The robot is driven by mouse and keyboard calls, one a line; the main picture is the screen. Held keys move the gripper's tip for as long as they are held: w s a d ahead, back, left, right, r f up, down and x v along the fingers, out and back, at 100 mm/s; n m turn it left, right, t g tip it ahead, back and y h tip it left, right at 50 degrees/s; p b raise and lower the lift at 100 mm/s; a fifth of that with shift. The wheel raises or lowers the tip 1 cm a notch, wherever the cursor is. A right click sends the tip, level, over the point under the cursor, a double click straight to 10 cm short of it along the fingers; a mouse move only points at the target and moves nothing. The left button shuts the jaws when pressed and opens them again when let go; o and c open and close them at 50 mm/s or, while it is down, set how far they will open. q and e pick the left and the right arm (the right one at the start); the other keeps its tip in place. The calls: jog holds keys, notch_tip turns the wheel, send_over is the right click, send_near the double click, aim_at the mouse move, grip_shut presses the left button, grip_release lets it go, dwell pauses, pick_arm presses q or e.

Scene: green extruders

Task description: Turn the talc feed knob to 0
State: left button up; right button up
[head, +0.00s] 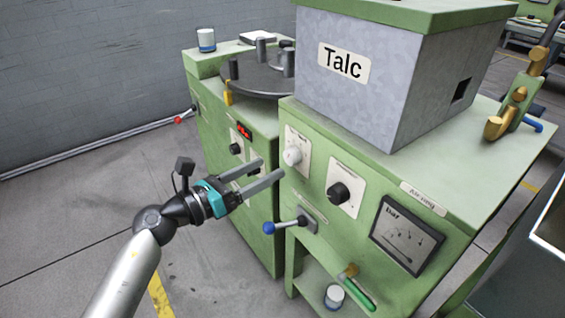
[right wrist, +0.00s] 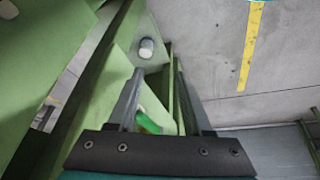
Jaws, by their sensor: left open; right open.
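A grey hopper marked Talc (head: 375,85) stands on the green extruder. Below it, on the slanted front, are a white knob (head: 292,156) on a white plate and a black knob (head: 338,193) on another plate. The small print on both plates is too blurred to read, so I cannot tell which is the talc feed knob or where each points. My left gripper (head: 273,168) is open and empty, its fingertips just left of the white knob, seemingly apart from it. My right gripper (right wrist: 158,66) is open in the right wrist view, with nothing clearly between its fingers.
A lever with a blue ball (head: 268,228) sticks out below the knobs. A bar gauge (head: 408,236) is at right. A white and blue can (head: 334,296) stands on a low shelf, near a green-handled tool (head: 358,288). Open floor lies at left.

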aim_at(288, 158)
pick_arm(q)
jog(key=x, duration=0.4)
jog(key=shift+w+d+b, duration=0.15)
jog(key=shift+b, duration=0.25)
jog(key=shift+w+d, duration=0.35)
jog(key=shift+d, duration=0.15)
pick_arm(e)
jog(key=shift+w+a+r+t, duration=0.15)
jog(key=shift+a+r+t, duration=0.1)
jog(key=shift+r, duration=0.2)
jog(key=shift+w+a+r+t, duration=0.1)
jog(key=shift+r+t, duration=0.15)
jog(key=shift+r, duration=0.15)
pick_arm(q)
jog(key=shift+c, duration=0.2)
grip_shut()
